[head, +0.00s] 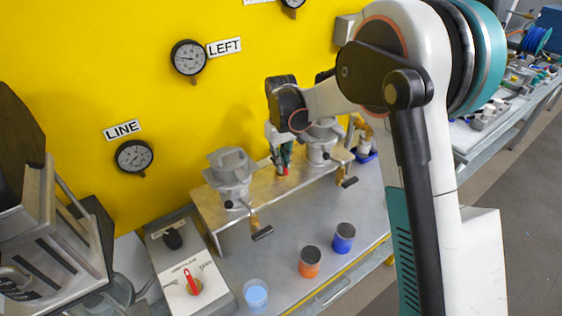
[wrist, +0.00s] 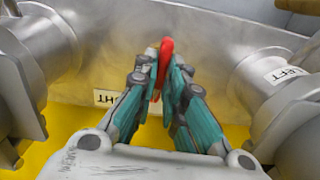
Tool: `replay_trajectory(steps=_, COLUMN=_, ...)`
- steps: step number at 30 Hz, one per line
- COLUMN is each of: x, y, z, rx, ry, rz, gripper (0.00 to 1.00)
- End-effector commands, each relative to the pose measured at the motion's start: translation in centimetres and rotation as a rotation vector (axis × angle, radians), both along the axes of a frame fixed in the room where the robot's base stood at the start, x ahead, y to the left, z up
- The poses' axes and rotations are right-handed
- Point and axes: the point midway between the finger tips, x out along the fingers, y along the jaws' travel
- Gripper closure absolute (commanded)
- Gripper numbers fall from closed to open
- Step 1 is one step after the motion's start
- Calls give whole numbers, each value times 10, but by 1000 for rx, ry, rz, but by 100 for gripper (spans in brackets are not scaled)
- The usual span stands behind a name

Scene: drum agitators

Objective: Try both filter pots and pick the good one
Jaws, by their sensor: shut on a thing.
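Two grey metal filter pots stand on a raised metal shelf (head: 207,212) against the yellow wall: the left pot (head: 230,178) and the right pot (head: 318,150), partly behind my arm. My gripper (head: 284,167) is between them, pointing down. It is shut on a red lever (wrist: 164,58), whose tip stands out between the fingertips in the wrist view. The LEFT gauge (head: 188,57) and LINE gauge (head: 134,157) have dials too small to read.
An orange container (head: 310,264), a blue container (head: 343,240) and a light-blue cup (head: 255,295) stand on the bench front. A control box (head: 182,262) with a red knob (head: 193,285) is at left. Black-ended brass outlets (head: 258,226) project from below the pots.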

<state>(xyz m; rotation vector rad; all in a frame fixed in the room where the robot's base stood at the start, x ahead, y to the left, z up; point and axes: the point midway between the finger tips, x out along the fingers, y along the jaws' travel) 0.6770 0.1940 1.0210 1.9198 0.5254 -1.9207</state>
Motion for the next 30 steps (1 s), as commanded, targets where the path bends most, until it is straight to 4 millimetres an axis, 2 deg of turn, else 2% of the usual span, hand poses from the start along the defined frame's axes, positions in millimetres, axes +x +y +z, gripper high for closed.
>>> replay_trajectory(steps=18, x=1, y=0, z=1, rx=0, ry=-1, rz=-543, gripper=100)
replay_trajectory(steps=30, x=1, y=0, z=1, rx=1, ry=-2, rz=-717, gripper=100)
